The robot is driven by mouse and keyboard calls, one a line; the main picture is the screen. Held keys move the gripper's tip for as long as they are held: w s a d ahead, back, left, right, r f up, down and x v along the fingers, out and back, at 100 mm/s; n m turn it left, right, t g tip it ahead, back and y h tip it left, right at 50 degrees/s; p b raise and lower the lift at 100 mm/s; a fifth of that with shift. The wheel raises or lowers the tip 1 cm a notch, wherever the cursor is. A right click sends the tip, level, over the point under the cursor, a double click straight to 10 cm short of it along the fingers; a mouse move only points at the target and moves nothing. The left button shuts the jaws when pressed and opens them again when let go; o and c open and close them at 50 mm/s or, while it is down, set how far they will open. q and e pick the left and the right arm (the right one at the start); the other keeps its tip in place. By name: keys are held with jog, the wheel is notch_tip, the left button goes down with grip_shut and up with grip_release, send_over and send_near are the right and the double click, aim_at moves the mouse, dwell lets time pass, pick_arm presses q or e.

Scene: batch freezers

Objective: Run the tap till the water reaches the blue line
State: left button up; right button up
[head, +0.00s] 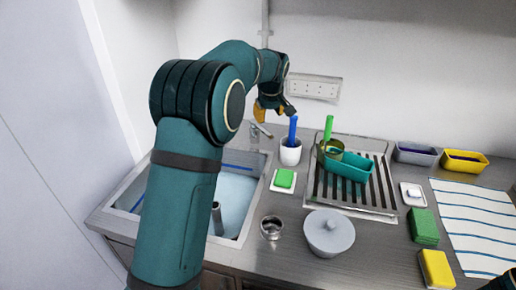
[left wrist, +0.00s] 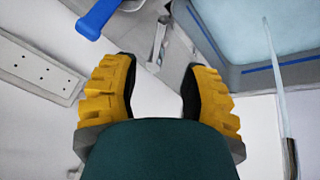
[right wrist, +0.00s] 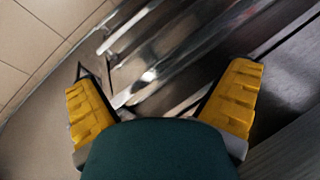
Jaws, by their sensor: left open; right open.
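The sink (head: 163,168) at the left holds pale blue water (head: 238,190), partly hidden by my left arm. A blue line (head: 236,167) runs along its inner wall; in the left wrist view the water surface looks a little below the line (left wrist: 285,62). A thin stream (left wrist: 273,65) runs from the tap spout (left wrist: 290,158) into the sink. A metal lever (left wrist: 158,44) stands on the counter behind the sink. My left gripper (head: 272,112) is open and empty near the lever, apart from it. My right gripper (right wrist: 165,80) is open and empty.
A grey upright tube (head: 216,216) stands in the water. A socket strip (head: 315,87) is on the wall.

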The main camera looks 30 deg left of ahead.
aim_at(268, 133)
pick_arm(q)
jog(key=b+x, duration=0.3)
jog(key=x, duration=1)
jog(key=shift+s, duration=0.1)
pick_arm(e)
jog(key=x, duration=0.4)
jog(key=shift+s+d+f, duration=0.25)
jog(key=shift+s+f, duration=0.05)
jog(key=shift+f, duration=0.15)
pick_arm(q)
grip_shut()
